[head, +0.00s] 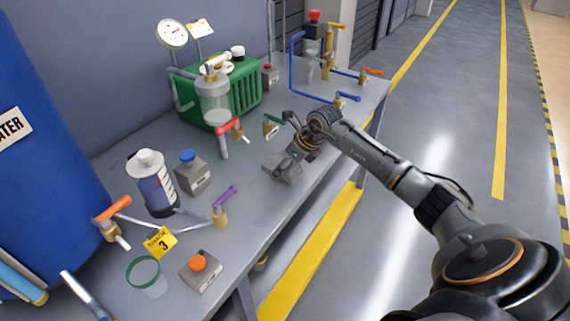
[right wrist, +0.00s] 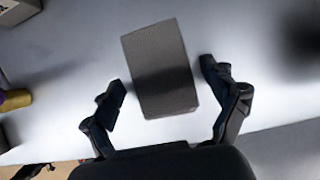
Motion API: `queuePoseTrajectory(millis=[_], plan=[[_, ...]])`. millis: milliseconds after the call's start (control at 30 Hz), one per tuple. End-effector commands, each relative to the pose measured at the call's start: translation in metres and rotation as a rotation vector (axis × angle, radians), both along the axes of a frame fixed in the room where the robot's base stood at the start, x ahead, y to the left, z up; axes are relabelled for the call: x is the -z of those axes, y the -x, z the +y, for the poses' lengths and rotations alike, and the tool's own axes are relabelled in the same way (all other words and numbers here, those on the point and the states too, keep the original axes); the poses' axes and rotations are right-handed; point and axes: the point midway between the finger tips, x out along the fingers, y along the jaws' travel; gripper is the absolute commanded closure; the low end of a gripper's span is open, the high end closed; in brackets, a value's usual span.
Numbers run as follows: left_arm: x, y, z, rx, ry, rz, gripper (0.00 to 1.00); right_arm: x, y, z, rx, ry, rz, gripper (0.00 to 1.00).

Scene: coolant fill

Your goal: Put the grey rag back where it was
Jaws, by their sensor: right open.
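The grey rag (head: 281,170) is a folded, block-like pad lying on the grey workbench, near its front edge. In the right wrist view the rag (right wrist: 160,65) shows as a dark grey rectangle with a shadow band across it. My right gripper (head: 293,157) is over the rag, pointing down at it. In the right wrist view the open fingers (right wrist: 162,80) stand one on each side of the rag's near end, with gaps between. Height above the rag is hard to tell. My left gripper is not in view.
A green-handled valve (head: 271,124) stands behind the rag. Bare bench lies left of the rag.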

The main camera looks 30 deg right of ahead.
Motion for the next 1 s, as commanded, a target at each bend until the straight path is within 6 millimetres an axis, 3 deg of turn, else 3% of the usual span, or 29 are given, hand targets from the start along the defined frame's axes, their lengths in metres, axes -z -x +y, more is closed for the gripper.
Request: queuePoseTrajectory(millis=[267,700,1000], plan=[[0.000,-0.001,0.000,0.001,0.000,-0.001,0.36,-0.011,0.004,-0.003,0.000,0.003,-0.004,0.14],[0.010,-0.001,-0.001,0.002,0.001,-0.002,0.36,-0.085,0.045,-0.020,0.001,0.005,-0.003,0.14],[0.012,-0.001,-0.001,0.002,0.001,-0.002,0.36,-0.105,0.055,-0.023,-0.001,0.000,0.000,0.14]])
